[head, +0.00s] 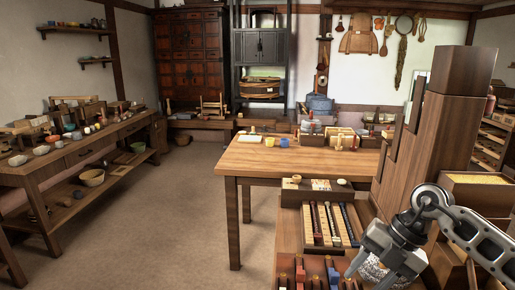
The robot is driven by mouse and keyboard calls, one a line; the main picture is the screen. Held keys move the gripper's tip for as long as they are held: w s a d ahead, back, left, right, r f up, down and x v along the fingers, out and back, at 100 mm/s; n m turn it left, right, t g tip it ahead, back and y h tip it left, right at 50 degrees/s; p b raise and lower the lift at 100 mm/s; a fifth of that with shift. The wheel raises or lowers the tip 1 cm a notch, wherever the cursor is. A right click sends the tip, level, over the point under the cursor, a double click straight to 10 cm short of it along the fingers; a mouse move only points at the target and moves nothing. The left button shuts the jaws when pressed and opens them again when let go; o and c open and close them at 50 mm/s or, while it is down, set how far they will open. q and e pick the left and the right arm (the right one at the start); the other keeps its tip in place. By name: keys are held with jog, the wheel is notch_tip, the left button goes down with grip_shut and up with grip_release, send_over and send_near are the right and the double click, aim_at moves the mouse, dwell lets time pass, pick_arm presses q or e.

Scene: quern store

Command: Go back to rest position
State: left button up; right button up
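My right gripper (370,272) is at the lower right, on an arm that comes in from the right edge. Its two fingers point down and are spread apart, above the front right end of the low counter (288,238). A shiny, crumpled-looking silver thing (373,268) shows between and behind the fingers. I see no clear grip on it, though its lower part is hidden. My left gripper is not in view.
A stepped wooden chest (447,125) stands close beside my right arm. An open tray (330,224) of long sticks lies left of the gripper. A wooden table (290,160) stands beyond. The floor (180,220) at centre left is clear.

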jog(key=s+a+r+m+t+y, duration=0.2)
jog(key=s+a+t+y, duration=0.1)
jog(key=a+y, duration=0.5)
jog(key=s+a+r+m+t+y, duration=0.2)
jog(key=s+a+t+y, duration=0.3)
jog(key=a, duration=0.6)
jog(key=d+f+m+t+h, duration=0.85)
jog(key=m+h, duration=0.25)
jog(key=m, duration=0.7)
jog(key=s+d+f+m+g+h, duration=0.2)
jog(key=s+f+m+g+h, duration=0.2)
jog(key=s+f, duration=0.6)
jog(key=shift+d+f+m+g, duration=0.2)
jog(key=shift+f+m+g, duration=0.6)
jog(key=shift+g, duration=0.15)
